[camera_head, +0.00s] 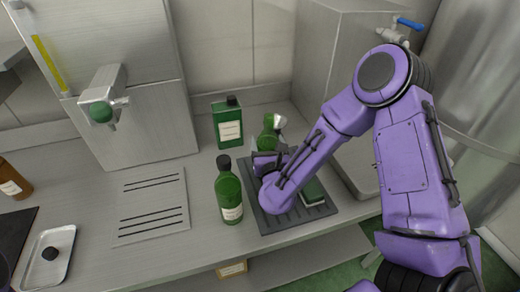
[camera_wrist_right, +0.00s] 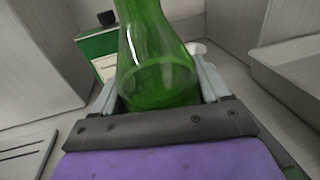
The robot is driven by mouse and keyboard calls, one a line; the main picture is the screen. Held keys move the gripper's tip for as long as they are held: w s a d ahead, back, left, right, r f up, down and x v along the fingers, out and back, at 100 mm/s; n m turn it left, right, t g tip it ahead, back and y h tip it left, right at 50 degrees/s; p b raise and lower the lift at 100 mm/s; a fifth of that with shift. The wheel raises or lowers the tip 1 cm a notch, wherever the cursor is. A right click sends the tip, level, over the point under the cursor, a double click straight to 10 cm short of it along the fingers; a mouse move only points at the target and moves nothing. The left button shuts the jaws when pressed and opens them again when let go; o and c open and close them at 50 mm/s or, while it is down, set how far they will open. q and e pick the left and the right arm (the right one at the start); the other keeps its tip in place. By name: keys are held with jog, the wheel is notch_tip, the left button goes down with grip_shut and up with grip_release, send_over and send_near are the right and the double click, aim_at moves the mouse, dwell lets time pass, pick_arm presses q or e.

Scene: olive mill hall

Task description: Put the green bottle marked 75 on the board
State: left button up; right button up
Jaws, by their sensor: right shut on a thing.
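My right gripper (camera_head: 268,150) is shut on a green glass bottle (camera_head: 267,136). In the right wrist view the bottle (camera_wrist_right: 155,60) stands between the two grey fingers, with its top out of frame. I see no mark on its visible side. A dark ridged board (camera_head: 272,222) lies on the counter beneath my right forearm; I cannot tell whether the held bottle touches it. Another green bottle (camera_head: 229,190) with a black cap and pale label stands just left of that board; its number is unreadable. My left gripper is out of view.
A square green tin (camera_head: 228,124) stands at the back, near the held bottle. A steel machine with a green-tipped spout (camera_head: 103,110) stands at the left. A brown bottle (camera_head: 14,180), a dark slab (camera_head: 12,240) and a small tray (camera_head: 52,272) are far left.

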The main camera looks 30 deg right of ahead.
jog(key=shift+w+a+f, duration=0.1)
jog(key=shift+w+f, duration=0.15)
jog(key=shift+w, duration=0.05)
grip_shut()
jog(key=shift+s+r, duration=0.15)
jog(key=shift+s, duration=0.2)
jog(key=o, duration=1.4)
grip_release()
jog(key=o, duration=0.4)
jog(key=shift+f, duration=0.2)
jog(key=shift+c, duration=0.2)
jog(key=shift+r, duration=0.3)
pick_arm(q)
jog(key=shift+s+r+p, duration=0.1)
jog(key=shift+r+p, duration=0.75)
jog(key=shift+p, duration=0.2)
pick_arm(e)
jog(key=v, duration=1.2)
